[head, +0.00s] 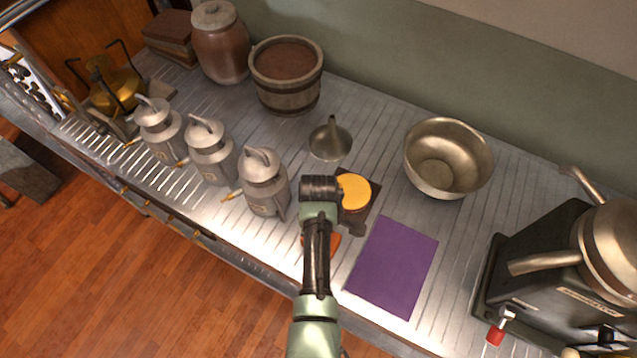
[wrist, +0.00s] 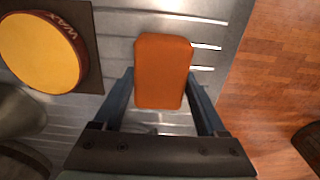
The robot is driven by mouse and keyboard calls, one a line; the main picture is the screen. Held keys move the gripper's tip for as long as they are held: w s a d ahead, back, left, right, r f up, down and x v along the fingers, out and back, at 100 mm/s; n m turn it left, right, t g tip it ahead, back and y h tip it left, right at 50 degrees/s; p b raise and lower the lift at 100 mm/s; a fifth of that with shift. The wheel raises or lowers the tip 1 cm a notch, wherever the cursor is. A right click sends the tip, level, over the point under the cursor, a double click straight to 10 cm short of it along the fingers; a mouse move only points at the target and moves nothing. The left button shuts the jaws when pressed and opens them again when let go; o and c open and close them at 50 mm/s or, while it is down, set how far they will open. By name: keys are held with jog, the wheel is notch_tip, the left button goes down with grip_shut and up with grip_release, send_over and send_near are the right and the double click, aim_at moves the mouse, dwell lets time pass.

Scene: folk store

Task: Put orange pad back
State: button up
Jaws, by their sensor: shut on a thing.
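The orange pad (wrist: 163,70) is a rounded block between the two fingers of my gripper (wrist: 160,82) in the wrist view. My gripper is shut on it. In the head view, only a small part of the orange pad (head: 333,244) shows beside my arm, which hides the rest and most of the gripper. The pad is over the metal counter near its front edge, left of a flat purple mat (head: 393,266). I cannot tell whether it touches the counter.
A yellow wax disc (head: 354,191) on a dark board lies just behind the gripper. A funnel (head: 330,140), metal bowl (head: 447,158) and several metal cans (head: 211,152) stand around. A dark machine (head: 545,265) is at right. The counter (head: 375,110) is clear behind the funnel.

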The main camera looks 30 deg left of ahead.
jog(key=o, duration=1.1)
notch_tip(320, 180, up, 12)
jog(key=shift+r+p, duration=0.1)
jog(key=shift+p, duration=0.6)
